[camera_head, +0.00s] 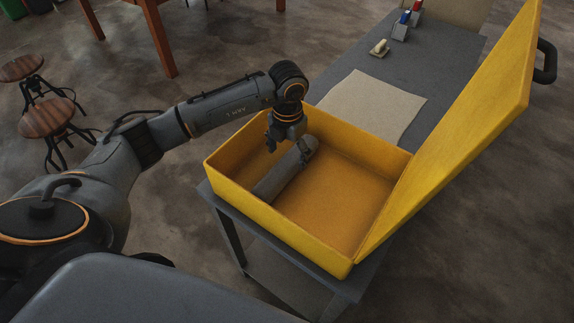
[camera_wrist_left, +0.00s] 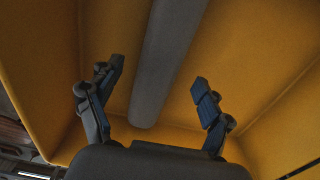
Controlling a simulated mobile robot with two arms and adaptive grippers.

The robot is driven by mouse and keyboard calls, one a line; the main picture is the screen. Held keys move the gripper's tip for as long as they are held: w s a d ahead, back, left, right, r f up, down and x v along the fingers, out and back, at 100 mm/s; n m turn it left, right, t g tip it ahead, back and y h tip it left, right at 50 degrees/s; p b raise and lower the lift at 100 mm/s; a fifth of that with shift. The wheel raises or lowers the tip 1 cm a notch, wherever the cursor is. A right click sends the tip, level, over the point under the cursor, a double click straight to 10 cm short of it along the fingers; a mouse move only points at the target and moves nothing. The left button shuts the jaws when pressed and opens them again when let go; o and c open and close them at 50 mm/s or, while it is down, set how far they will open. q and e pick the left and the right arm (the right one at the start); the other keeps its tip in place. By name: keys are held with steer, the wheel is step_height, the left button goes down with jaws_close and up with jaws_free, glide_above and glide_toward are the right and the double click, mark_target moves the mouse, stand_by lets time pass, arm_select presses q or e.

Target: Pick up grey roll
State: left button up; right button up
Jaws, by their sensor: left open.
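The grey roll (camera_head: 283,175) lies inside the open yellow case (camera_head: 385,168), along its left part. My left gripper (camera_head: 287,149) is over the far end of the roll, inside the case opening. In the left wrist view the roll (camera_wrist_left: 165,60) runs between the two spread fingers of the left gripper (camera_wrist_left: 158,95), with gaps on both sides. The gripper is open and holds nothing. Whether the fingertips reach down beside the roll is hard to tell. My right gripper is in neither view.
The yellow lid (camera_head: 465,120) stands raised on the right of the case. The case rests on a grey table (camera_head: 440,70). A beige sheet (camera_head: 372,105), a small trowel-like tool (camera_head: 380,48) and a grey holder (camera_head: 401,32) lie beyond. Stools (camera_head: 45,117) stand at left.

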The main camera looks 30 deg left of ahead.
mark_target(287, 162)
arm_select(q)
steer(key=shift+s+f+p, duration=0.15)
steer(key=shift+f+p, duration=0.25)
steer(key=shift+f, duration=1.5)
steer(key=c, duration=1.3)
steer(key=shift+r, duration=0.15)
